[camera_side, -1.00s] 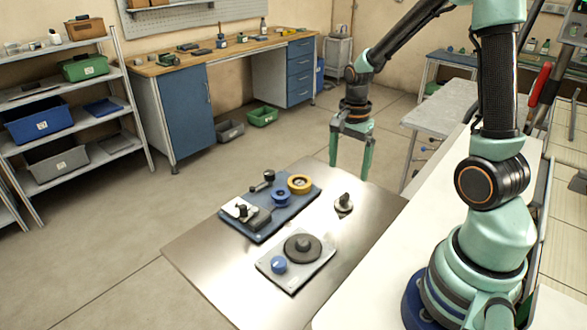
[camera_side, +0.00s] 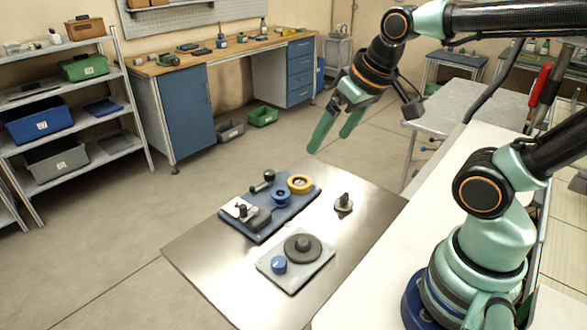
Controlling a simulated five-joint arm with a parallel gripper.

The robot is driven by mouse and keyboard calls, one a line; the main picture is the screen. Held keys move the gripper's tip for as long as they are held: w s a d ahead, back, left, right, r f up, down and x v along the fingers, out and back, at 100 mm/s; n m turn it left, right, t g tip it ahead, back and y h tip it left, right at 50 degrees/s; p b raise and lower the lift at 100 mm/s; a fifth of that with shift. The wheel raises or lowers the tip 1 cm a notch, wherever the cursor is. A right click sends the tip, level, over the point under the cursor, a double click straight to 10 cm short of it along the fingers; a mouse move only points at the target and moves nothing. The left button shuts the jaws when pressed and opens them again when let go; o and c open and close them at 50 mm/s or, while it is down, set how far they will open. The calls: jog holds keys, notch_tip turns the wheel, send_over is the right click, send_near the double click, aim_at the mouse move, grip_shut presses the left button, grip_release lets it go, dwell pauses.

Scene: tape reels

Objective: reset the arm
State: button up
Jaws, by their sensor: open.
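My gripper (camera_side: 333,143) is open and empty, its two green fingers pointing down and to the left. It hangs in the air above the far end of the metal table, clear of everything on it. On the table, a blue tray (camera_side: 290,213) holds a yellow reel (camera_side: 299,184), a blue reel (camera_side: 281,198) and dark and white parts. In front of it lies a light grey plate (camera_side: 318,263) with a dark round disc (camera_side: 303,248) and a blue knob (camera_side: 279,264). A small dark knob piece (camera_side: 344,202) stands alone to the right of the tray.
The metal table (camera_side: 205,250) has bare room at its left and front. A white counter (camera_side: 395,245) runs along its right side, beside my base. A grey side table (camera_side: 440,108) stands behind. Shelves (camera_side: 100,130) and a workbench (camera_side: 185,115) stand farther off.

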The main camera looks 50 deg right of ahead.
jog(key=shift+s+a+r+n, duration=0.3)
jog(key=shift+a+n, duration=0.15)
jog(key=shift+n, duration=0.25)
